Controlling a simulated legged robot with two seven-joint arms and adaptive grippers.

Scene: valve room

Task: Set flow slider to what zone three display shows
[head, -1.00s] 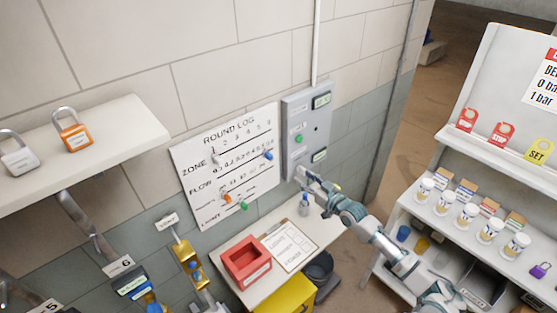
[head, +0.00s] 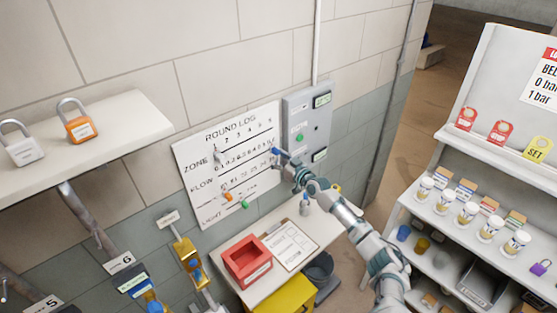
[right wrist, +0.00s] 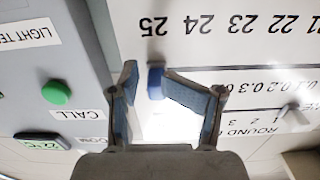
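The ROUND LOG board (head: 190,150) hangs on the wall with rows of printed numbers. A blue slider knob (right wrist: 155,82) is at the end of the decimal-number row, which looks like the FLOW row. My right gripper (right wrist: 147,72) is open, with its fingertips on either side of this knob. The right fingertip is very close to it; contact cannot be told. A grey knob (right wrist: 292,110) is on the ZONE row near 1 and 2. Orange (head: 227,197) and green (head: 245,205) knobs sit lower. No display readable as zone three shows. My left gripper is not in view.
A grey wall panel (head: 312,125) beside the board has a green CALL button (right wrist: 56,93) and a display reading about 22°C (right wrist: 42,140). Below are a small table with a red bin (head: 247,262) and clipboard (head: 292,247). A shelf with jars (head: 467,214) stands right.

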